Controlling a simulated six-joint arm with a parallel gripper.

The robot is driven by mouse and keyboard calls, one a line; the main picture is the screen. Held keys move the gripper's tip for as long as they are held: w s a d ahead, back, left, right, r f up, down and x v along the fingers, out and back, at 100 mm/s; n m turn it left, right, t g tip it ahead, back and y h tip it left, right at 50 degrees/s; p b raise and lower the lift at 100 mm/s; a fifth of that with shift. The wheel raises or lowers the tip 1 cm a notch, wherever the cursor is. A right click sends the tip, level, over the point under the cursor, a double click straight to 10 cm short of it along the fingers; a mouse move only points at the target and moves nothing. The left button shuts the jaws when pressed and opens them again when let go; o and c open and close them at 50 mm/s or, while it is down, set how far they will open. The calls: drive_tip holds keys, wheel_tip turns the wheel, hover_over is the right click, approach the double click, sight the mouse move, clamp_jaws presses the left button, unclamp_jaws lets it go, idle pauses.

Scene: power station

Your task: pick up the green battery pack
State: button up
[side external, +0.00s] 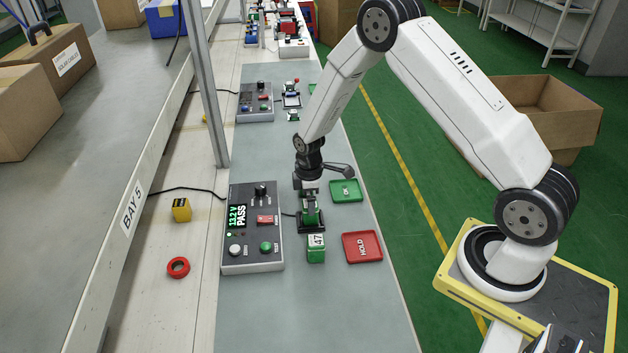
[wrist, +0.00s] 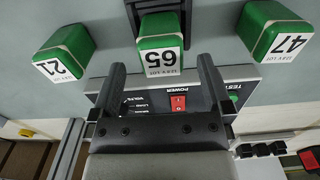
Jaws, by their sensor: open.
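Three green battery packs with white number labels show in the wrist view: 21 (wrist: 64,52) at left, 65 (wrist: 161,45) in the middle and 47 (wrist: 272,32) at right. Pack 65 is at a black cradle (wrist: 140,8). My gripper (wrist: 161,68) is open and empty, its fingers to either side of pack 65's lower end in the picture; contact cannot be told. In the side view my gripper (side external: 310,190) is just above the green pack (side external: 311,216) in the cradle. Pack 47 (side external: 316,249) stands on the bench nearer the camera. Pack 21 is hidden there.
A tester (side external: 253,240) reading 13.2 V PASS stands left of the cradle. A green OK tray (side external: 346,190) and a red HOLD tray (side external: 362,247) lie at right. Red tape (side external: 178,267) and a yellow block (side external: 181,210) lie left. The bench's near end is clear.

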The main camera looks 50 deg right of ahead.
drive_tip(key=shift+f, duration=0.3)
drive_tip(key=shift+f, duration=2.45)
clamp_jaws()
